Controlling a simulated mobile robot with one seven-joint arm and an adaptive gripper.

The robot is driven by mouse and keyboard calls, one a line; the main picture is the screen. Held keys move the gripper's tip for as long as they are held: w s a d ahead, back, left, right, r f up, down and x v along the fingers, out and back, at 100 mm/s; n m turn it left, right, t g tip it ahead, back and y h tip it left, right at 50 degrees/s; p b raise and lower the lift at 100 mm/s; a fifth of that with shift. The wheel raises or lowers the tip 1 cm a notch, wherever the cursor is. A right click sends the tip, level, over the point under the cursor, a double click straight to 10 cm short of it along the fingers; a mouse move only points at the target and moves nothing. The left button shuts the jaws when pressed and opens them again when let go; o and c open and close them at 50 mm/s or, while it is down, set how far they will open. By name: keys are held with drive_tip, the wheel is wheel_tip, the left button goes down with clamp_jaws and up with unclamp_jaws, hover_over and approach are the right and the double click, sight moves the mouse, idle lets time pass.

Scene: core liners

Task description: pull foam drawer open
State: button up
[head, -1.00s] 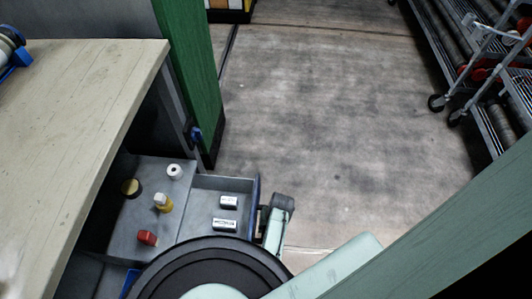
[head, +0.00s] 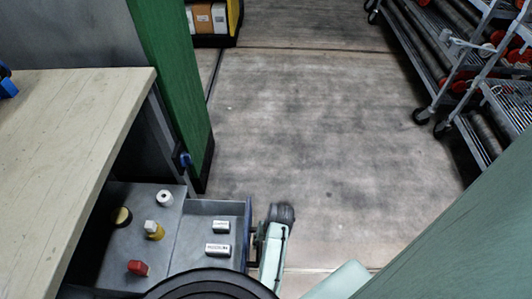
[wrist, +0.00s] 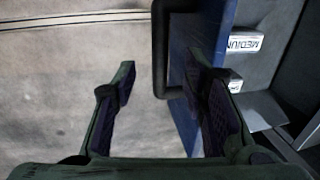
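The drawer (head: 195,258) stands pulled out beside the grey unit under the bench, its inside showing with two small labelled white blocks. Its blue front panel (head: 249,235) faces right; the panel (wrist: 222,25) also shows in the wrist view. A dark bar handle (wrist: 159,50) stands off the panel's outer side. My gripper (wrist: 162,75) is open, with one finger left of the handle and the other to its right, overlapping the panel in view. I cannot tell whether either finger touches. In the head view my gripper (head: 260,240) is at the panel's outer side, partly hidden.
A grey top (head: 145,225) holds a white roll, a yellow-and-white item, a red item and a dark round one. A pale bench (head: 70,140) and green post (head: 175,90) lie left. Wheeled racks (head: 480,90) stand right. The floor (head: 310,130) between is clear.

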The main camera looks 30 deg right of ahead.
drive_tip(key=r, duration=0.3)
drive_tip(key=shift+s+d+r, duration=0.25)
drive_tip(key=shift+d+r, duration=0.05)
drive_tip(key=shift+r, duration=0.05)
